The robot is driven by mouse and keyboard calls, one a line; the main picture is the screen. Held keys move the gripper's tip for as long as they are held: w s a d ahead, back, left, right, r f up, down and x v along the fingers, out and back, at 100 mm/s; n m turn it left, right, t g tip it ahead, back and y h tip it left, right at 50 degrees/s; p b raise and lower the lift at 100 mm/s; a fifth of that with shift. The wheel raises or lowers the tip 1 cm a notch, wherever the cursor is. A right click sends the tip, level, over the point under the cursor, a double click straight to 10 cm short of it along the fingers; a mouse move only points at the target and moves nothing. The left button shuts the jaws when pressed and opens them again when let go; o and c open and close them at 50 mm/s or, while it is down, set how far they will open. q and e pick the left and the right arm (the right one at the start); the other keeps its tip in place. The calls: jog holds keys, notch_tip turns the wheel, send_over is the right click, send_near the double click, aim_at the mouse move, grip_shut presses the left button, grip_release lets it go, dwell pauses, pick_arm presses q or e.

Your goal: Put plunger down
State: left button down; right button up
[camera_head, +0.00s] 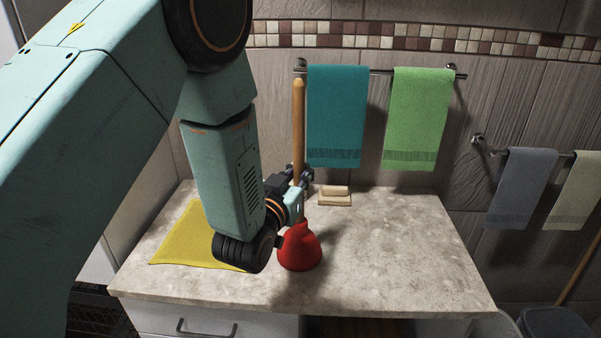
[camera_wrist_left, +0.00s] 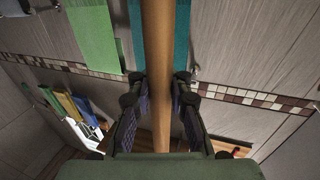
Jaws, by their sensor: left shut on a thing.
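The plunger has a red rubber cup (camera_head: 300,248) and a long wooden handle (camera_head: 299,130). It stands upright, cup down, at the countertop (camera_head: 390,255); I cannot tell whether the cup bears fully on the surface. My left gripper (camera_head: 302,180) is shut on the handle a little above the cup. In the left wrist view the wooden handle (camera_wrist_left: 157,60) runs between the two dark fingers of the left gripper (camera_wrist_left: 160,112). My left forearm hides part of the counter. My right gripper does not show.
A yellow cloth (camera_head: 185,240) lies on the counter's left, partly behind my arm. A small brush or block (camera_head: 335,196) lies at the back. Teal (camera_head: 337,115) and green (camera_head: 418,115) towels hang on a rail behind. The counter's right side is clear.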

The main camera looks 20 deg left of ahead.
pick_arm(q)
jog(key=shift+s+f, duration=0.1)
jog(key=shift+f, duration=0.2)
jog(key=shift+f+b, duration=0.25)
jog(key=shift+b, duration=0.2)
jog(key=c, duration=1.3)
grip_release()
jog(key=shift+o, duration=0.2)
jog(key=shift+r+p, duration=0.55)
jog(key=s, duration=1.2)
jog(key=shift+a, duration=0.25)
